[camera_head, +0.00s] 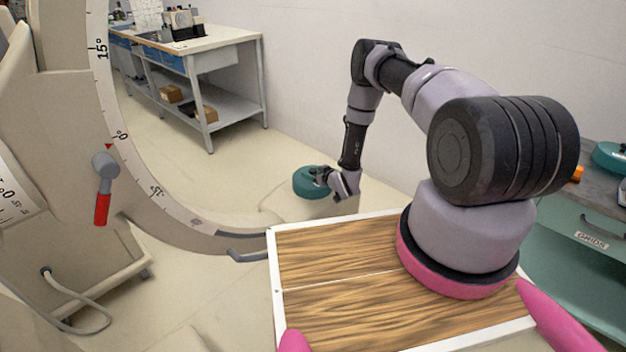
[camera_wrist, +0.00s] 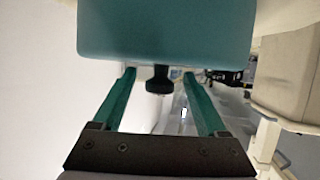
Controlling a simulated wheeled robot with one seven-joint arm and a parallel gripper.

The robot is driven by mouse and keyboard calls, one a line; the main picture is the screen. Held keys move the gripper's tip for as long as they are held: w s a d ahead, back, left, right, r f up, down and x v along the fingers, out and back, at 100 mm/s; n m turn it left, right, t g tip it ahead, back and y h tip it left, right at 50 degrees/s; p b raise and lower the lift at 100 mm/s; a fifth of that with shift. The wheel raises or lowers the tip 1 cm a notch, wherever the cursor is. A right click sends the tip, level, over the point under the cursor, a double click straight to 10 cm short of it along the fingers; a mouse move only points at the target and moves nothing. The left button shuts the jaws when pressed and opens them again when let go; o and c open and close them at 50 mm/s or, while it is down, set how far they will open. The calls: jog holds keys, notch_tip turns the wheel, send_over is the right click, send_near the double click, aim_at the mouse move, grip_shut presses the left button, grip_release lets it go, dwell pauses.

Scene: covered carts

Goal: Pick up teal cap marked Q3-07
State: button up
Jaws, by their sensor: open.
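A round teal cap (camera_head: 308,184) with a dark knob is low at the centre of the head view, beside a beige surface; what bears it is unclear. No marking on it can be read. My gripper (camera_head: 326,176) is at its right side. In the wrist view the teal cap (camera_wrist: 165,30) fills the top, and its black knob (camera_wrist: 159,80) sticks out toward my gripper (camera_wrist: 158,76). The green fingers are open on both sides of the knob, with a gap on each side.
A beige machine with a curved scale arc (camera_head: 118,140) and a red-gripped lever (camera_head: 103,200) stands left. Another teal cap (camera_head: 609,158) lies on the counter at right, above a drawer labelled GRIDS (camera_head: 592,240). A white workbench (camera_head: 215,45) stands at the back.

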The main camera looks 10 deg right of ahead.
grip_shut()
